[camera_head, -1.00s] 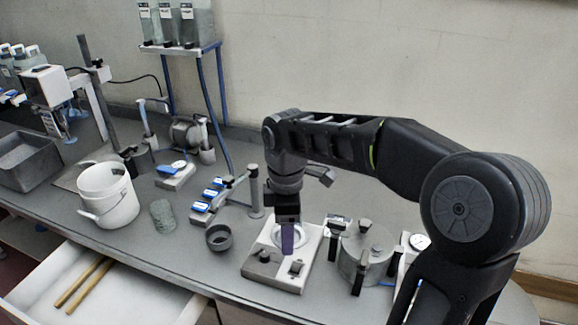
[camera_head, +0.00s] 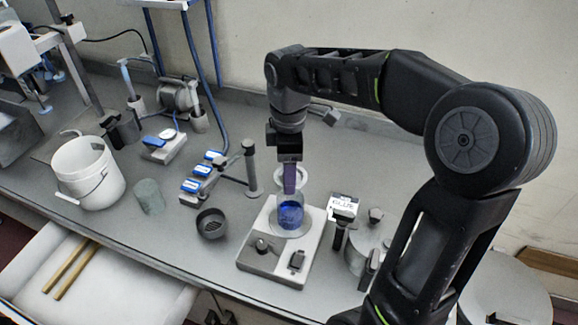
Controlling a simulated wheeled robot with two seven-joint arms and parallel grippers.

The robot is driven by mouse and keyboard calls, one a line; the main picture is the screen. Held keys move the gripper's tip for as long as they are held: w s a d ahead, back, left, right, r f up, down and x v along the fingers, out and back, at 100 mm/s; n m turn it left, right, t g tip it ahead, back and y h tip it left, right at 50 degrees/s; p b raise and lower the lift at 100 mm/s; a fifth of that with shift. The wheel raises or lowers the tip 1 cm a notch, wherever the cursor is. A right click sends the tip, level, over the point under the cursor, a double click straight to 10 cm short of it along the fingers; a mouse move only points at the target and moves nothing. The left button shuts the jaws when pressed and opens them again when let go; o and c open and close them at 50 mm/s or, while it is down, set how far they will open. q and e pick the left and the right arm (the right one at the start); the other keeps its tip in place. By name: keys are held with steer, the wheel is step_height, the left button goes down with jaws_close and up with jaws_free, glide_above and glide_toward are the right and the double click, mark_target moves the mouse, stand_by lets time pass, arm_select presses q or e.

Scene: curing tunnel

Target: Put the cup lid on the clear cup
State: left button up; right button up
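A clear cup (camera_head: 291,213) with blue in its lower part stands on or just above the round plate of a white bench device. My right gripper (camera_head: 289,180) points down at the top of the cup. Its narrow purple tip is seen edge-on, so its opening is hidden. A pale ring (camera_head: 313,178) shows around and behind this tip. I cannot tell whether it is the cup's rim or the cup lid. No other lid can be made out clearly. My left gripper is out of view.
The white device (camera_head: 262,264) has knobs in front. A dark open bowl (camera_head: 211,224), a grey-green cylinder (camera_head: 149,197) and a white bucket (camera_head: 90,178) stand to its left. A labelled box (camera_head: 344,206) and a metal pot (camera_head: 357,258) are close on its right. An open drawer (camera_head: 110,292) is at front left.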

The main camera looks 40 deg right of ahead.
steer(key=shift+f, duration=0.75)
steer(key=shift+f+b, duration=1.35)
steer(key=shift+f, duration=1.05)
steer(key=shift+f+b, duration=0.3)
steer(key=shift+f, duration=0.2)
steer(key=o, duration=1.4)
steer(key=shift+c, duration=0.2)
steer(key=shift+o, duration=0.2)
steer(key=shift+o, duration=0.8)
steer(key=shift+r, duration=0.15)
